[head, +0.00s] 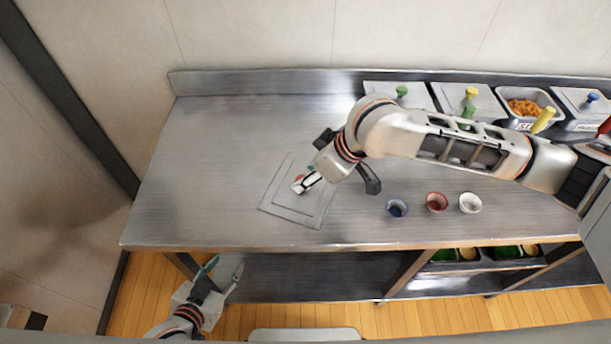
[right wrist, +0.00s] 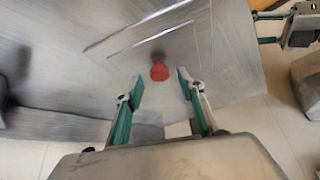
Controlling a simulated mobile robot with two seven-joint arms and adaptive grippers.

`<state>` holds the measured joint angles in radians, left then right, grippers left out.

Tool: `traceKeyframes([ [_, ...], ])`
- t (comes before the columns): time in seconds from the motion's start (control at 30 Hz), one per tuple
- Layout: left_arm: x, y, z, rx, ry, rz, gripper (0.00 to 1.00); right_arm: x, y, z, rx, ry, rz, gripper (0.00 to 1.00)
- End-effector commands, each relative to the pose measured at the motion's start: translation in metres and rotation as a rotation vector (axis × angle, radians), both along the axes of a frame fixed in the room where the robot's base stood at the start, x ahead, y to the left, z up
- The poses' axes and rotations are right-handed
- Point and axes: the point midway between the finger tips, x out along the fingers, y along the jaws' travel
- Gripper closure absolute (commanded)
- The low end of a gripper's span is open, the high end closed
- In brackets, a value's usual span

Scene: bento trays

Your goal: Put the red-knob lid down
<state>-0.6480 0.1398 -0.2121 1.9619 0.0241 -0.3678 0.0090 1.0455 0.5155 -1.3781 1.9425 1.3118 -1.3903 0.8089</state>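The grey lid (head: 285,213) lies flat on the steel counter, left of the three small cups. Its red knob is mostly covered by my right gripper (head: 305,184) in the head view. In the right wrist view the red knob (right wrist: 159,72) stands on the lid (right wrist: 195,42), just beyond and between the parted fingertips of my right gripper (right wrist: 160,80). The right gripper is open and the knob appears free of it. My left gripper (head: 222,270) is open and empty, low in front of the counter's front edge.
A tub with orange food (head: 525,107) stands uncovered at the back right, between lidded tubs with yellow (head: 471,92) and blue (head: 592,97) knobs. Blue (head: 397,208), red (head: 436,202) and white (head: 470,203) cups stand near the front edge. The counter's left side is clear.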

Motion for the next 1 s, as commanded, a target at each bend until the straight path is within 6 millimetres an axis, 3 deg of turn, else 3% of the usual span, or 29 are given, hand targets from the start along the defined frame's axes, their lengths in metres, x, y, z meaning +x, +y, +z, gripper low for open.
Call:
traceKeyframes([
  [0.2,0.000,0.000,0.009,0.000,0.000,0.000,0.60,-0.012,-0.020,0.044,0.001,-0.004,0.000,0.61],
  [0.43,0.000,0.000,0.014,0.000,-0.001,0.000,0.60,-0.023,-0.036,0.076,0.001,-0.003,-0.001,0.61],
  [0.63,0.000,0.000,0.015,0.000,-0.001,0.000,0.60,-0.027,-0.041,0.087,0.000,-0.001,0.000,0.61],
  [1.0,0.000,0.000,0.015,0.000,0.000,0.000,0.60,-0.028,-0.041,0.088,0.000,0.000,-0.001,0.61],
])
